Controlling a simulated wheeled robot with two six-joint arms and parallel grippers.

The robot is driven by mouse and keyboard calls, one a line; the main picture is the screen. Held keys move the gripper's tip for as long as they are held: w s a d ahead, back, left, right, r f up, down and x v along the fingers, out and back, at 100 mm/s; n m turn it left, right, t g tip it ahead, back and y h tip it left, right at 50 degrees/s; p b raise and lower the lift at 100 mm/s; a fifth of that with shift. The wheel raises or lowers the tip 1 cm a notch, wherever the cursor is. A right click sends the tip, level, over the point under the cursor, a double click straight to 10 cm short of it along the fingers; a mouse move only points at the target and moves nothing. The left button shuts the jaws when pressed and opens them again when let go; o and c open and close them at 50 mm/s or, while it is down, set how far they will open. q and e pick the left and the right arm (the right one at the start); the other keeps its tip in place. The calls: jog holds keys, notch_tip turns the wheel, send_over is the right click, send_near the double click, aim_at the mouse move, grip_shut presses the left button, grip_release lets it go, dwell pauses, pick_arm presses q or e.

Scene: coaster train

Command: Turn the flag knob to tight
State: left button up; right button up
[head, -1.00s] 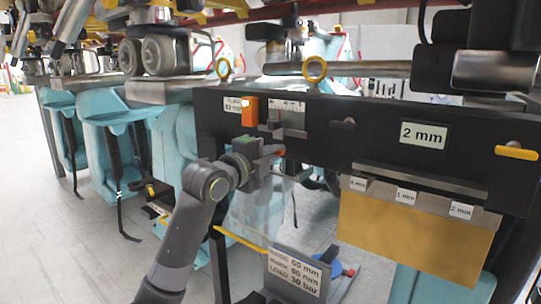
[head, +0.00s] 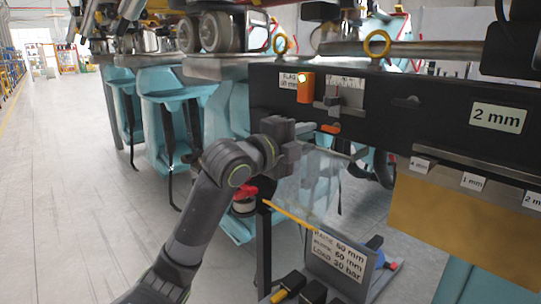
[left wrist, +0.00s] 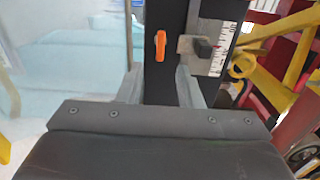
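The orange knob (head: 330,129) sits low on the dark panel, under a white scale with a grey slider (head: 331,100). It lies roughly level in the head view. In the left wrist view the knob (left wrist: 160,46) shows whole, ahead of and between my fingers. My left gripper (head: 312,132) is just left of the knob in the head view. In the left wrist view its two fingers (left wrist: 160,86) are apart, with nothing held between them. I see no contact with the knob. My right gripper is not in view.
An orange lamp box (head: 306,87) is lit beside a small label. A "2 mm" sign (head: 498,118) and a tan plate (head: 440,222) are to the right. A clear sheet hangs below the knob. A printed plaque (head: 340,256) stands low. Grey floor is open at left.

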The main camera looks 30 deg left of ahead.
pick_arm(q)
jog(key=b+v, duration=0.2)
jog(key=v, duration=0.8)
jog(key=shift+s, duration=0.2)
dwell(0.3)
